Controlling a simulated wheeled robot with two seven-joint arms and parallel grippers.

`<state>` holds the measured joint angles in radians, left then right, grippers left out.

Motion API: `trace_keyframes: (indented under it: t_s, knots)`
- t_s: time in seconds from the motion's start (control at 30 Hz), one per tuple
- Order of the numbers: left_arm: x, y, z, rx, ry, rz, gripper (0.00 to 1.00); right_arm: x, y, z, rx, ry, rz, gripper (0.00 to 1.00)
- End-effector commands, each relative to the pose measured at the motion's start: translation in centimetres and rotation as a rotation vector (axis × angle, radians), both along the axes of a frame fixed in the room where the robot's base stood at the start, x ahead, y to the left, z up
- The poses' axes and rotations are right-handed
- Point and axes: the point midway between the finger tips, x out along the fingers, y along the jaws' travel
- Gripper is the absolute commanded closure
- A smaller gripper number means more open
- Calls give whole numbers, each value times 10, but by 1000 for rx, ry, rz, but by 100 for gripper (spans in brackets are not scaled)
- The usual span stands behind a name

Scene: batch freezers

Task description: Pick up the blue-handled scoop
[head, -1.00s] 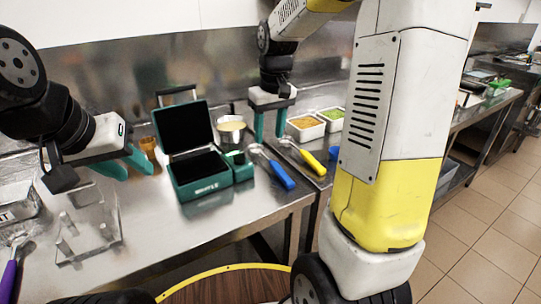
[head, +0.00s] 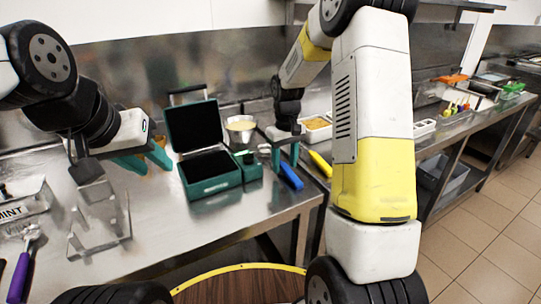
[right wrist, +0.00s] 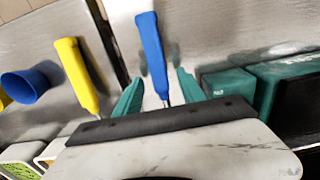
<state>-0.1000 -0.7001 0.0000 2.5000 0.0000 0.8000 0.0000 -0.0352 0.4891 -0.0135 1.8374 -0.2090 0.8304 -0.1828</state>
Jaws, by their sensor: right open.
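The blue-handled scoop (head: 291,177) lies on the steel counter, its handle towards the front edge; its bowl end is partly hidden behind my right gripper. My right gripper (head: 285,160) points down, open, over the scoop's bowl end. In the right wrist view the blue handle (right wrist: 152,50) runs between the two teal fingers of my right gripper (right wrist: 159,80), with a gap on each side. I cannot tell how high the fingers are above the counter. My left gripper (head: 146,162) is open and empty above the counter at the left.
A teal open-lidded box (head: 212,188) stands left of the scoop. A yellow-handled scoop (head: 320,163) lies to the right; a blue cup (right wrist: 27,84) shows in the right wrist view. A clear stand (head: 98,232) and a purple-handled scoop (head: 20,275) are at the left.

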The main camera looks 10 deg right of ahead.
Motion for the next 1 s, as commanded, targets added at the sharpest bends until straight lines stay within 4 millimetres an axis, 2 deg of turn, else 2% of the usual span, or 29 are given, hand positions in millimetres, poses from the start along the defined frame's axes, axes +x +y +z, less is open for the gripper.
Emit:
trace_keyframes:
  t_s: [0.23, 0.27, 0.4, 0.5, 0.83, 1.0]
  knots:
    - [0, 0, 0, 0, 0, 0, 64, 0, 0, -3, 0, 0, 0, 53]
    - [0, 0, 0, 0, 0, 0, 64, 0, 0, -3, 0, 0, 0, 57]
    - [0, 0, 0, 0, 0, 0, 64, 0, 0, -2, 0, 0, 0, 84]
    - [0, 0, 0, 0, 0, 0, 64, 0, 0, -2, 0, -1, 0, 100]
    - [0, 0, 0, 0, 0, 0, 64, 0, 0, 0, 0, -2, 0, 100]
    - [0, 0, 0, 0, 0, 0, 64, 1, 0, 23, 1, -7, 0, 100]
